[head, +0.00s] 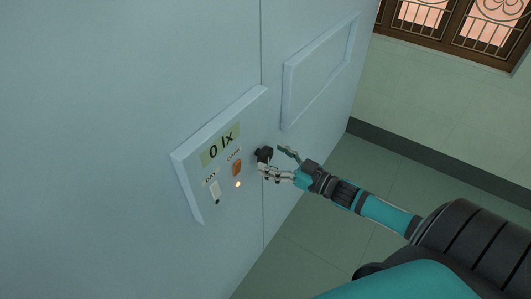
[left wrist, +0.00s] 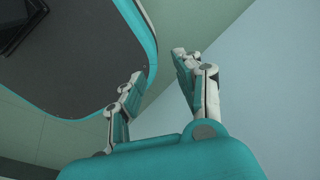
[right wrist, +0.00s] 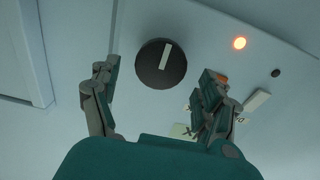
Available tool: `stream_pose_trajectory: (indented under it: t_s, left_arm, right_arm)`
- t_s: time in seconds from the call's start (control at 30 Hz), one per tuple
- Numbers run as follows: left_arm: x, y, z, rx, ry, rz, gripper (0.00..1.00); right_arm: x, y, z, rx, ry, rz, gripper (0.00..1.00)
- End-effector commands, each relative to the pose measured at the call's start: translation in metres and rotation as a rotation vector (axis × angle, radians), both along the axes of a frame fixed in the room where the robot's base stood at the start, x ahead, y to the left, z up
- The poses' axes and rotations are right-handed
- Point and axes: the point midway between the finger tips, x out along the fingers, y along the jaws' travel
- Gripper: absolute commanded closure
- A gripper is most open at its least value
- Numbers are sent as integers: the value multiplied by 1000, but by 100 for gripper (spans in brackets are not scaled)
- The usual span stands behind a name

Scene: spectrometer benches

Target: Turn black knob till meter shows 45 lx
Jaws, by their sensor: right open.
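The black knob (head: 264,154) sits at the right end of a light panel on the wall. In the right wrist view the knob (right wrist: 161,63) is round, with a white pointer line. The meter (head: 221,146) above the switches reads 0 lx. My right gripper (head: 274,160) is open at the knob. In the right wrist view its fingers (right wrist: 158,88) are spread to either side below the knob, with a gap; I see no grip on it. My left gripper (left wrist: 155,75) is open and empty, away from the panel.
The panel (head: 188,172) carries a white switch labelled DAY (head: 215,191), an orange switch labelled DARK (head: 237,169) and a lit orange lamp (head: 238,184). A blank raised frame (head: 287,91) is on the wall to the right. The floor (head: 335,212) beside the wall is clear.

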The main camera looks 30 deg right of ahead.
Motion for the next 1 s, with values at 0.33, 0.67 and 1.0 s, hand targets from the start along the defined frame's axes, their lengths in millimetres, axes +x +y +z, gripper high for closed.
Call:
stream_pose_trajectory:
  t_s: [0.33, 0.67, 1.0]
  left_arm:
    - [-5, -3, 3, -4, 8, 2, 66]
    - [-11, -2, 3, -1, 18, 2, 66]
    - [-11, -2, 3, -2, 17, 3, 66]
  right_arm:
    - [29, 12, 0, 0, 0, 0, 21]
    - [30, 12, 0, 0, 1, 0, 29]
    - [30, 12, 0, -1, 1, 0, 74]
